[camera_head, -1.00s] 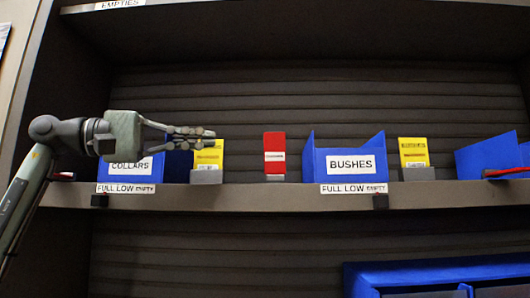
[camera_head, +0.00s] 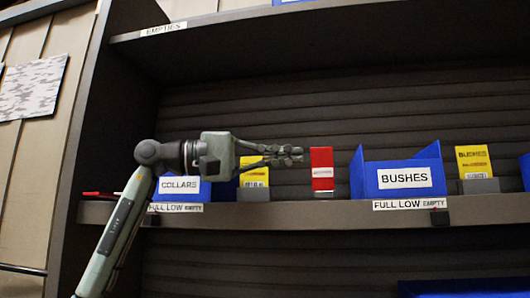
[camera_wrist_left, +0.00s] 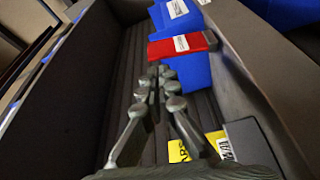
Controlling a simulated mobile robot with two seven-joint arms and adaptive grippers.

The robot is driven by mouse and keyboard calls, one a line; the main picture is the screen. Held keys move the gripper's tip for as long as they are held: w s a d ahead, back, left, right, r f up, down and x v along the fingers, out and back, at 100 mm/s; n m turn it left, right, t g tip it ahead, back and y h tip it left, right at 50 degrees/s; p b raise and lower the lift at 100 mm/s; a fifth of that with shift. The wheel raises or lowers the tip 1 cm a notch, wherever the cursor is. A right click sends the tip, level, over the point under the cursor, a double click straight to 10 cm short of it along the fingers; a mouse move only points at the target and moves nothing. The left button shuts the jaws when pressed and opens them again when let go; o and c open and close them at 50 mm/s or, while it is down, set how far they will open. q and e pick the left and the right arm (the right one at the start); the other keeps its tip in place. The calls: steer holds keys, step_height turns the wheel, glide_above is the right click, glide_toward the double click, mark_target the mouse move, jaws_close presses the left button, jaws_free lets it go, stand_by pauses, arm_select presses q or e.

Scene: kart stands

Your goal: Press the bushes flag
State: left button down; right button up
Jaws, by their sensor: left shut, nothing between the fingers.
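The blue BUSHES bin (camera_head: 372,182) stands on the shelf right of centre in the head view. A yellow card (camera_head: 473,160) reading BUSHES stands in a grey block to its right. An upright red card (camera_head: 322,168) with a small unreadable label stands to the bin's left. Which piece is the flag is unclear. My left gripper (camera_head: 296,154) is shut and empty, pointing right, with its tips just left of the red card in the head view. In the left wrist view the fingertips (camera_wrist_left: 168,88) point toward the red card (camera_wrist_left: 176,46). My right gripper is not seen.
The shelf (camera_head: 270,214) also holds the blue COLLARS bin (camera_head: 180,196) and a yellow card (camera_head: 254,178), partly hidden behind my gripper. A side panel (camera_head: 125,110) bounds the left.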

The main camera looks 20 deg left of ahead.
mark_target(323, 172)
arm_select(q)
steer(key=x, duration=0.2)
steer(key=shift+w+d, duration=0.2)
steer(key=shift+d, duration=0.05)
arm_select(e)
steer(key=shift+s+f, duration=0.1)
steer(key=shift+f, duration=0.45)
arm_select(q)
steer(key=shift+s+d, duration=0.1)
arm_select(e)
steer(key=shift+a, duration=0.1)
